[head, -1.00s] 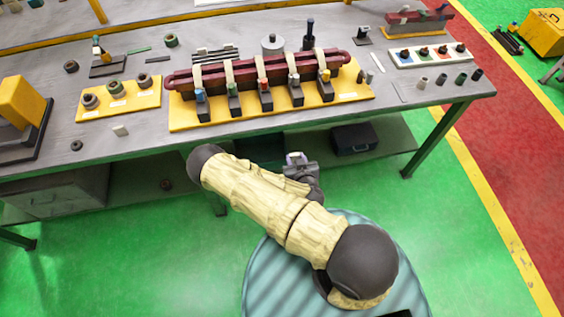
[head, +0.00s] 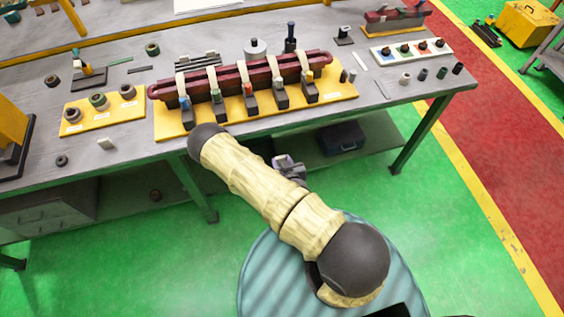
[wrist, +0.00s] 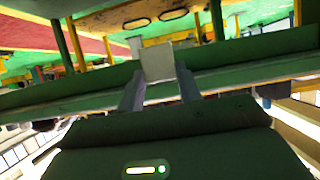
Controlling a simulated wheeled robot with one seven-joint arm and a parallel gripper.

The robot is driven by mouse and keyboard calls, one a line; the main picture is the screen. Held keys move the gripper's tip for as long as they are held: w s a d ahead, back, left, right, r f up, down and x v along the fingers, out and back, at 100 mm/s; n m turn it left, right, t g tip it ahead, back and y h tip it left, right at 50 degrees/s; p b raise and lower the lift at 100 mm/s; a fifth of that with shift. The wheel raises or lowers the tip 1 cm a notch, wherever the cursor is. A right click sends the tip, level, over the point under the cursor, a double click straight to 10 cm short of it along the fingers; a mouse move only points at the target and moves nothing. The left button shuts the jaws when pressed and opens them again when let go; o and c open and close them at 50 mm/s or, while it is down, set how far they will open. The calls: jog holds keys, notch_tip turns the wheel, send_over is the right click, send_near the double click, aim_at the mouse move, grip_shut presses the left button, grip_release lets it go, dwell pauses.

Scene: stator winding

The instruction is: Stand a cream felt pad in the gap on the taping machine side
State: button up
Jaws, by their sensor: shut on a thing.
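My gripper (head: 288,166) is low in front of the bench edge in the head view, partly behind my own arm. In the wrist view my gripper (wrist: 158,82) is shut on a pale cream pad (wrist: 157,58), which stands up between the two fingers. Dark red coil bars (head: 235,87) lie across a yellow board (head: 345,92), held by dark clamp blocks with cream straps. The gap cannot be made out at this size.
A yellow machine block (head: 11,124) stands at the left edge, possibly the taping machine. A yellow plate with rings (head: 84,119) and a white tray (head: 377,52) flank the coil board. The grey bench edge (head: 373,119) lies above my gripper. A dark box (head: 342,137) sits on the lower shelf.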

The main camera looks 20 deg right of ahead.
jog(key=r, duration=0.2)
jog(key=w+r, duration=0.1)
jog(key=r, duration=0.3)
jog(key=shift+w+r, duration=0.25)
jog(key=shift+w, duration=0.1)
jog(key=shift+d, duration=0.1)
